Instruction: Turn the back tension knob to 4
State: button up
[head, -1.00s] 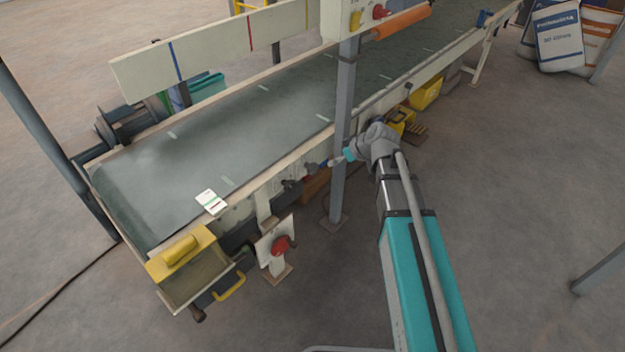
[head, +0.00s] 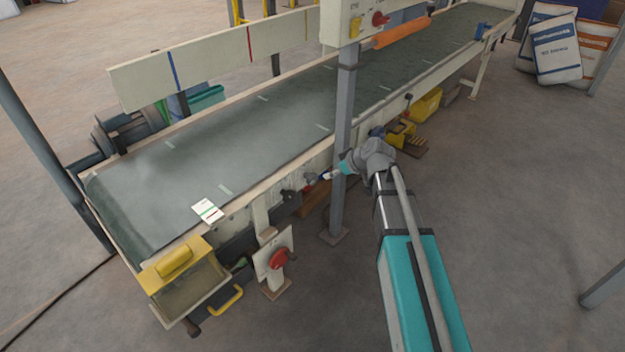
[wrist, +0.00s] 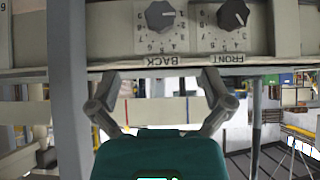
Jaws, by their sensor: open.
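The back tension knob (wrist: 160,16) is a dark round knob on a pale panel in the wrist view, above the label BACK. Small numbers ring it; I cannot read its setting surely. A matching front knob (wrist: 233,14) sits to its right, above FRONT. My gripper (wrist: 158,88) is open and empty, its two fingers spread below the BACK label in that picture, apart from the knob. In the head view my gripper (head: 328,176) is beside the near side of the conveyor, by the grey post; the knobs cannot be made out there.
The grey post (head: 342,140) stands close to my gripper and carries a control box (head: 345,28). A red switch on a stand (head: 279,258) and a yellow-lidded bin (head: 175,262) are at lower left. Floor to the right is mostly clear.

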aim_at(315, 177)
jog(key=shift+b+x, duration=4.5)
jog(key=shift+x, duration=2.1)
jog(key=shift+r, duration=0.1)
jog(key=c, duration=1.1)
jog(key=shift+c, duration=0.2)
